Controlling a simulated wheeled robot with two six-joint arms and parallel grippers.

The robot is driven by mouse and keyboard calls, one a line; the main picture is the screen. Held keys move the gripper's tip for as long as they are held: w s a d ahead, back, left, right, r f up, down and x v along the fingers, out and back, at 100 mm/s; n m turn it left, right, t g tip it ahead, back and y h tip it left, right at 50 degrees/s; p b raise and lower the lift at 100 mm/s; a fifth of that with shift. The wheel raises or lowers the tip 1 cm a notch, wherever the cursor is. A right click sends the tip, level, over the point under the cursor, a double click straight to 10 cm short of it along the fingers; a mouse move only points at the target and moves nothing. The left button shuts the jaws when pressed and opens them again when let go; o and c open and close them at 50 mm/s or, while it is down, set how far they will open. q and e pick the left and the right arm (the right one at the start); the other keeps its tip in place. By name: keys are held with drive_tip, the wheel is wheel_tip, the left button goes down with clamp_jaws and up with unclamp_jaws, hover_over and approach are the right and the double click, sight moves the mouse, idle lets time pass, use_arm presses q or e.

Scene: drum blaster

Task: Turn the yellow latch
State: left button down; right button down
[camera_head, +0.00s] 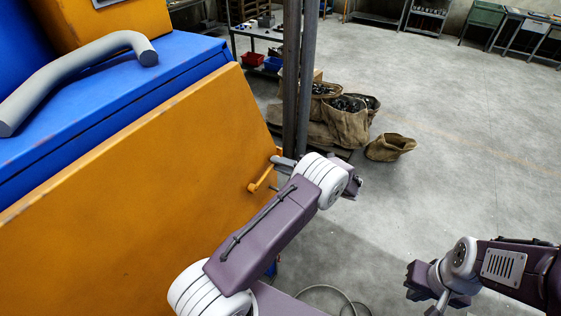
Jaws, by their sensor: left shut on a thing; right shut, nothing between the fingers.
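The yellow latch (262,180) is a thin bent handle at the right edge of a large orange panel (130,200) on the blue machine. My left arm reaches up from the bottom middle. Its gripper (284,162) is at the top end of the latch, shut on it; my wrist partly hides the fingers. My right gripper (440,299) is at the lower right, well away from the panel, shut and empty, pointing down over the floor.
A dark vertical post (298,80) stands just behind my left gripper. Burlap sacks (346,122) sit on the floor beyond it. A grey curved handle (75,70) is on the blue machine top (120,90). The concrete floor (460,130) at right is open.

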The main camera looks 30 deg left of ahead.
use_arm(q)
drive_tip(key=shift+f+m+b, duration=0.3)
drive_tip(key=shift+f+m, duration=0.3)
drive_tip(key=shift+f, duration=0.1)
drive_tip(key=shift+g, duration=0.3)
drive_tip(key=c, duration=1.5)
unclamp_jaws()
drive_tip(key=shift+f, duration=0.1)
drive_tip(key=shift+o, duration=0.2)
drive_tip(key=shift+w, duration=0.15)
drive_tip(key=b+v, duration=0.4)
drive_tip(key=v, duration=0.5)
